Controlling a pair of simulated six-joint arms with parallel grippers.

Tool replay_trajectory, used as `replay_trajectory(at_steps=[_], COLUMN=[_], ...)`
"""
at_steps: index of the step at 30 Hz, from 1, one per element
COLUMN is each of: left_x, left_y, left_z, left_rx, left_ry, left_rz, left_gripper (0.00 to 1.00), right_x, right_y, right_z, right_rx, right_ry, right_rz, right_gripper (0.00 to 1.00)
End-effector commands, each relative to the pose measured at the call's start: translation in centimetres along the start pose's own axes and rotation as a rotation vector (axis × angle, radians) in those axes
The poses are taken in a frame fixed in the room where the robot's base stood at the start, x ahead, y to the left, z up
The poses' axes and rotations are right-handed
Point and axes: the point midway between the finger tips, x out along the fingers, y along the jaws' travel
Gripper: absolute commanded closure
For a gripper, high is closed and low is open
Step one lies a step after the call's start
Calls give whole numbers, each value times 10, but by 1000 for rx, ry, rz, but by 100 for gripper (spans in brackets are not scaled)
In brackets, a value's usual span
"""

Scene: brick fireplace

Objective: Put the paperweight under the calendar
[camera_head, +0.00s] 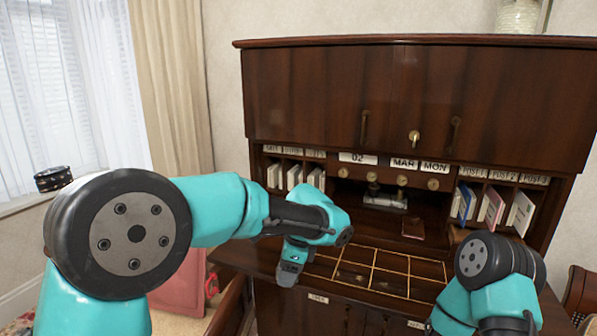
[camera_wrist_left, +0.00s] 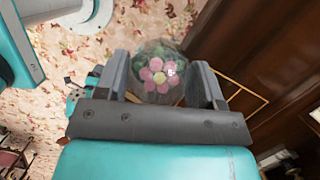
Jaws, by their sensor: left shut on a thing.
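The paperweight is a clear glass ball with a pink flower inside; it shows in the left wrist view (camera_wrist_left: 155,76). My left gripper (camera_wrist_left: 163,72) is shut on it, with one finger on each side. In the head view my left gripper (camera_head: 289,272) points down by the front left edge of the desk, and the paperweight is hidden there. The calendar (camera_head: 392,163) shows 02, MAR and MON on white cards, above the desk's central recess. My right arm (camera_head: 490,285) is at the lower right; its gripper is not visible.
The wooden desk (camera_head: 228,255) has a gold-lined grid on its top. A metal object (camera_head: 384,199) stands in the recess under the calendar, and a small brown item (camera_head: 413,228) lies in front. Letter slots (camera_head: 493,208) flank the recess. Cabinet doors (camera_head: 330,95) are above.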

Motion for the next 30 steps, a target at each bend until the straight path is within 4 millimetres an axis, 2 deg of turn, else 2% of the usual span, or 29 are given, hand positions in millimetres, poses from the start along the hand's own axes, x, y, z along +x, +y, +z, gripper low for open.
replay_trajectory(at_steps=[21, 27, 30], left_x=[-2, -4, -4], left_y=[1, 2, 2], left_z=[38, 44, 46], left_rx=[-1163, -1433, -1515], left_ry=[3, 3, 3], left_rz=[324, 398, 420], left_gripper=[71, 71, 71], right_x=[0, 0, 0], right_y=[0, 0, 0], right_z=[0, 0, 0], right_rx=[0, 0, 0], right_ry=[0, 0, 0], right_rz=[0, 0, 0], right_gripper=[57, 57, 57])
